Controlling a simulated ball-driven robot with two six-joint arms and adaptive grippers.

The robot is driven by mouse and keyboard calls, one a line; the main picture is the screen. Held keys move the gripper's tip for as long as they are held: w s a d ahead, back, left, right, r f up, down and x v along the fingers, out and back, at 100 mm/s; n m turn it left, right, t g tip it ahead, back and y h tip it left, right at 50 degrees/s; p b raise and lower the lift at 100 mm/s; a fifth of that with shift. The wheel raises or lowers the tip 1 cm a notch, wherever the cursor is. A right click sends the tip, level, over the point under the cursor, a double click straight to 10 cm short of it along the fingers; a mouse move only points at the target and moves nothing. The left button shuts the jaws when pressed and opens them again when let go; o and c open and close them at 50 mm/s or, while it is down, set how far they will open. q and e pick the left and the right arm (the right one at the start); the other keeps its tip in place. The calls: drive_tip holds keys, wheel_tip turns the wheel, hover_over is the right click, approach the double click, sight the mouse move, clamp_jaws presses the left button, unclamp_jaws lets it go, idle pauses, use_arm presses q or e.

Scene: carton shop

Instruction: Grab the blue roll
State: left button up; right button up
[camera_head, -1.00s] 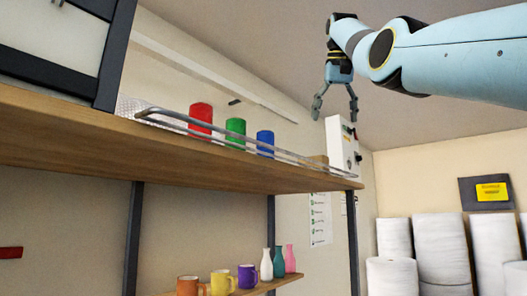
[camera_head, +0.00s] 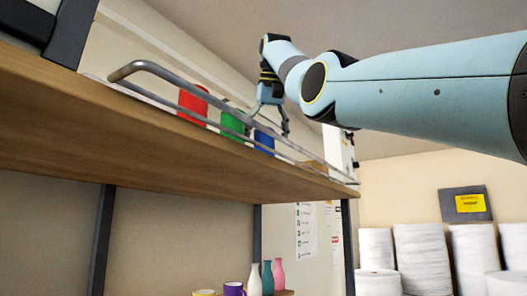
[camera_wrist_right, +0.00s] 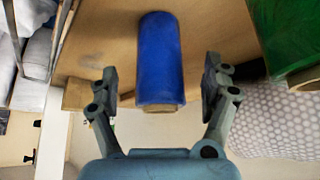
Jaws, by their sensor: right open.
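The blue roll (camera_head: 264,141) stands upright on the high wooden shelf behind a metal rail, at the right end of a row of three rolls. My right gripper (camera_head: 267,124) is open and reaches down over it from above in the head view. In the right wrist view the blue roll (camera_wrist_right: 160,60) lies between the two open fingers of my right gripper (camera_wrist_right: 160,88), with a gap on each side. I cannot tell how far down the fingers reach along it. My left gripper is not in view.
The green roll (camera_head: 232,122) stands close beside the blue one, and the red roll (camera_head: 192,104) is farther left. The metal rail (camera_head: 200,108) runs along the front of the shelf (camera_head: 150,150). A small brown block (camera_wrist_right: 76,94) is near the fingers. Mugs and vases sit below.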

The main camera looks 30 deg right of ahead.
drive_tip(key=p+x, duration=0.1)
drive_tip(key=x, duration=0.4)
drive_tip(key=shift+d+f, duration=0.1)
drive_tip(key=shift+w+d+f, duration=0.1)
drive_tip(key=shift+w+f, duration=0.05)
drive_tip(key=shift+f, duration=0.05)
drive_tip(key=shift+r, duration=0.1)
drive_tip(key=c, duration=1.3)
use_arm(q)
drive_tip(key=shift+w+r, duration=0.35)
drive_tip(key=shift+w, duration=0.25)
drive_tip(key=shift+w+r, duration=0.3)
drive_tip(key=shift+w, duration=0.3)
use_arm(e)
drive_tip(key=shift+c, duration=0.8)
